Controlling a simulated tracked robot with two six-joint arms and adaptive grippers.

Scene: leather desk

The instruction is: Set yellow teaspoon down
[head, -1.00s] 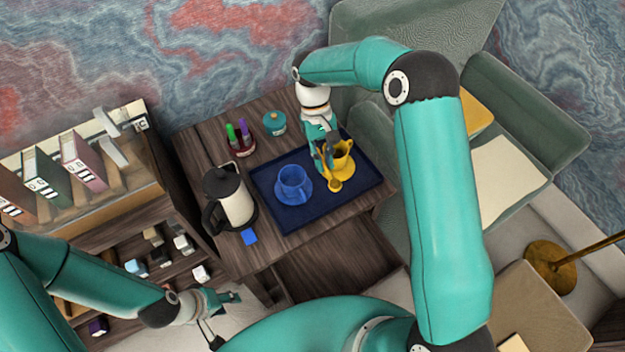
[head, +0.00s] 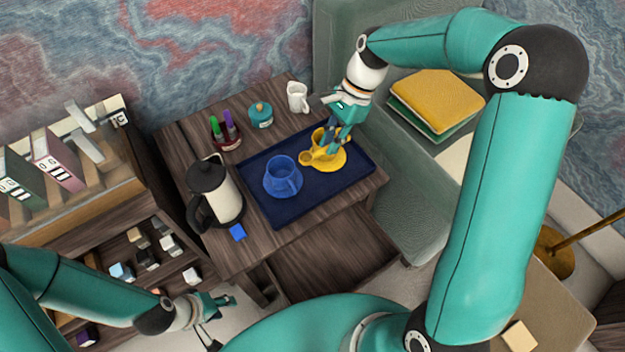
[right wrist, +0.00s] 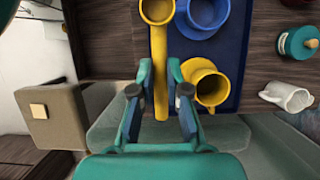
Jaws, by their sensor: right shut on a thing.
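The yellow teaspoon (right wrist: 159,75) is held by its handle between the fingers of my right gripper (right wrist: 159,98). In the head view its bowl (head: 306,157) shows beside the yellow cup (head: 320,138), and my right gripper (head: 342,130) is above the right part of the tray. The yellow cup stands on a yellow saucer (head: 338,162) on the dark blue tray (head: 275,212). The spoon appears above the tray; its exact height is unclear. My left gripper (head: 228,300) is low at the left, away from the desk top; its opening is unclear.
A blue cup (head: 283,177) stands on the tray's left part. A black and white pot (head: 224,195), a pen holder (head: 226,140), a teal jar (head: 260,115) and a white mug (head: 297,97) surround the tray. The tray's front right is bare.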

